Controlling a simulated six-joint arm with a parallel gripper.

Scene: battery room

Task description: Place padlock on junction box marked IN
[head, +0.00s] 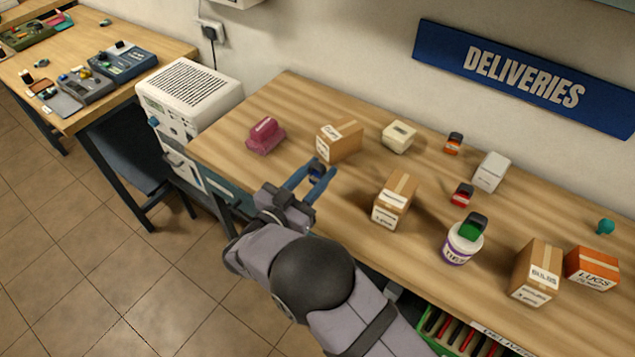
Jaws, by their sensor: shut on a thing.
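My gripper (309,176), with blue fingers, is above the left part of the wooden bench, in front of a carton. It is shut on a small dark blue thing (317,178) that may be a padlock; the fingers hide much of it. A cream box (399,136) stands at the back of the bench. A pale grey box (490,171) stands farther right. Either could be a junction box, but I cannot read IN on them. Small dark-topped pieces, one orange (453,144), one red (462,195) and one green (472,228), the green one on a white tub, may be padlocks too.
Cartons stand behind my gripper (338,142), to its right (393,202) and at the right (537,273), near an orange box (592,269). A pink thing (265,135) is at the left. The white tub (461,246) is near the front edge. Bare wood lies between them.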

